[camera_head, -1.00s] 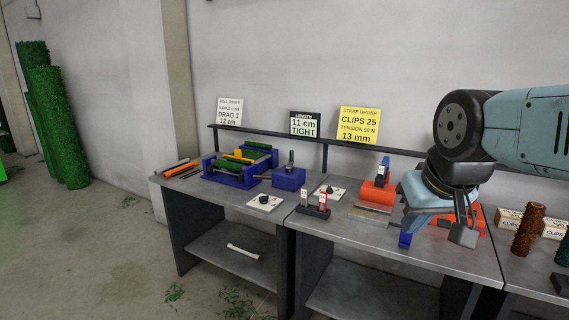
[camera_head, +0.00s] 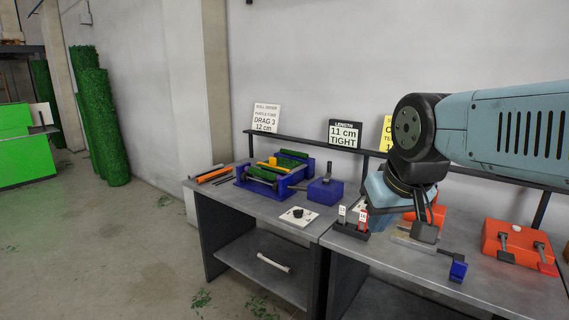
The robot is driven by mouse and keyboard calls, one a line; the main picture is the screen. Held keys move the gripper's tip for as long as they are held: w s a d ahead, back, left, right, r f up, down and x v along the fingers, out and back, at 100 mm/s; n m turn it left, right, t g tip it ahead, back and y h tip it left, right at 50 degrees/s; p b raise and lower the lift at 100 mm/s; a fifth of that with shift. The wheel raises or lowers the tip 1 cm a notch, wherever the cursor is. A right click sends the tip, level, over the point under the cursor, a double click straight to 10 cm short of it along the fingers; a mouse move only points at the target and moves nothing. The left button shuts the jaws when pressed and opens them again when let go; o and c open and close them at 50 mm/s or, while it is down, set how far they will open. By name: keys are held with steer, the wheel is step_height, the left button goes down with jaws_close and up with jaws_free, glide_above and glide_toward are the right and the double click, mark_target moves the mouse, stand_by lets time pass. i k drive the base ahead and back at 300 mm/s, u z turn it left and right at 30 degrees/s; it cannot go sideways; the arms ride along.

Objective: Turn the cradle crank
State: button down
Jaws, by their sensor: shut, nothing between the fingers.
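The blue cradle (camera_head: 251,186) stands on the left bench, with green rolls and a yellow piece lying in it. A blue box (camera_head: 319,194) with an upright black handle (camera_head: 328,170) sits at its right side; I cannot tell whether this handle is the crank. My gripper (camera_head: 425,233) hangs over the right bench, to the right of the cradle and well apart from it. Its fingers point down and look shut with nothing between them. My arm hides part of the right bench.
A white plate with a black knob (camera_head: 298,213) lies at the left bench's front. A small stand with red and grey pieces (camera_head: 351,229), a blue-ended bar (camera_head: 458,270) and an orange block (camera_head: 518,243) are on the right bench. Open floor lies left of the benches.

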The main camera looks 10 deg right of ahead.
mark_target(326, 180)
steer(key=u, duration=0.1)
steer(key=i, duration=1.5)
steer(key=z, duration=0.5)
